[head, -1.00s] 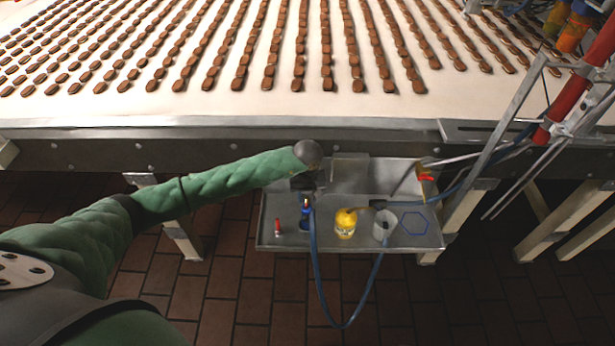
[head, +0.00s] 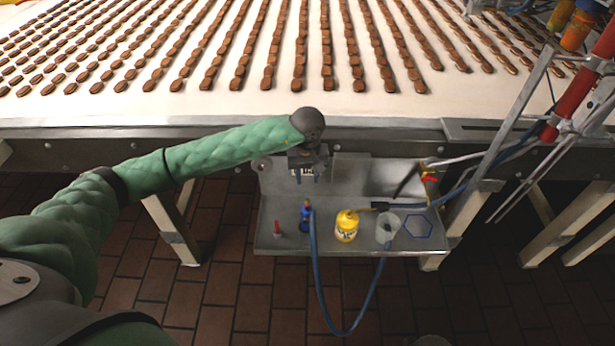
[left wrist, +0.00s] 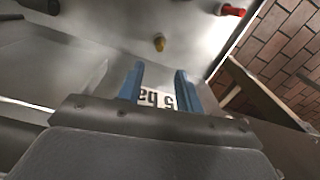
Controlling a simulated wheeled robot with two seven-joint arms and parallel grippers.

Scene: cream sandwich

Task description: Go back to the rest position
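My left arm reaches from the left over the steel tray (head: 330,240) below the conveyor. My left gripper (head: 304,176) points down over the back of the tray. In the left wrist view its two blue fingers (left wrist: 160,72) stand apart with nothing held between them. A blue fitting (head: 306,216) with a brass-coloured top and a blue hose stands upright on the tray, below and apart from the gripper. The brass-coloured top (left wrist: 158,43) shows beyond the fingers in the left wrist view. My right gripper is not in view.
A red-topped item (head: 277,229), a yellow bottle (head: 346,227), a grey cup (head: 386,229) and a blue hexagonal outline (head: 419,226) are on the tray. The conveyor (head: 250,105) with rows of brown biscuits lies behind. Metal bars and a red cylinder (head: 576,88) stand at right.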

